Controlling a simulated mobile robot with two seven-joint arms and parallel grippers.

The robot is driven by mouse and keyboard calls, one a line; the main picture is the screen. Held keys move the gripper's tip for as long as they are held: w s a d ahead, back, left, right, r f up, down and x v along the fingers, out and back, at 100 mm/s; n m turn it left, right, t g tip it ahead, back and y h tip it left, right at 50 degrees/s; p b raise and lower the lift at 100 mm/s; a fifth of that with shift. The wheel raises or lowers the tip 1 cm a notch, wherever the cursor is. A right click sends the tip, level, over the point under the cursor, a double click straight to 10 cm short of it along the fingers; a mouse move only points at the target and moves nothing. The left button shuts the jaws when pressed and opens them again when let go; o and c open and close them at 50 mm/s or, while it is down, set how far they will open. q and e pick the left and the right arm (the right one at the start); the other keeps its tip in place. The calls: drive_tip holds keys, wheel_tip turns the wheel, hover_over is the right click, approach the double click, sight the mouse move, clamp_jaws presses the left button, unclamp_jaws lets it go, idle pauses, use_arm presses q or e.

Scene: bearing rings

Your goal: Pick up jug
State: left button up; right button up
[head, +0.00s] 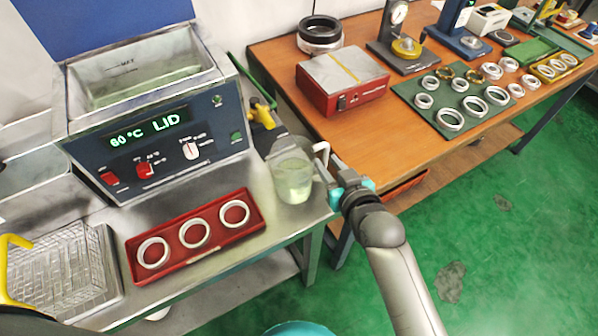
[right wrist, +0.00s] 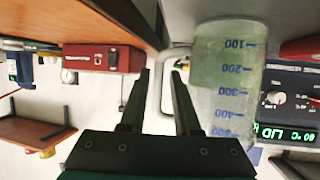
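The jug (head: 292,178) is clear, with pale green liquid in it. It stands upright on the steel bench near its right edge, its handle (head: 323,152) towards the right. My right gripper (head: 333,172) is at the handle side, coming from the right. In the right wrist view, which looks upside down, the jug (right wrist: 222,85) with blue measuring marks is right of the fingers. The gripper (right wrist: 160,75) is open, with one finger on each side of the handle's upright bar; a gap shows between them. My left gripper is not in view.
A heated bath (head: 150,130) with a "60°C LID" display stands behind left. A red tray (head: 165,272) with three rings and a wire basket (head: 62,270) lie in front. The wooden table (head: 395,140) at right holds a red box (head: 340,85) and a green mat (head: 415,92) with rings.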

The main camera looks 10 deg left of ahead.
drive_tip(key=shift+x, duration=1.15)
drive_tip(key=shift+c, duration=0.4)
clamp_jaws()
drive_tip(key=shift+f, duration=0.1)
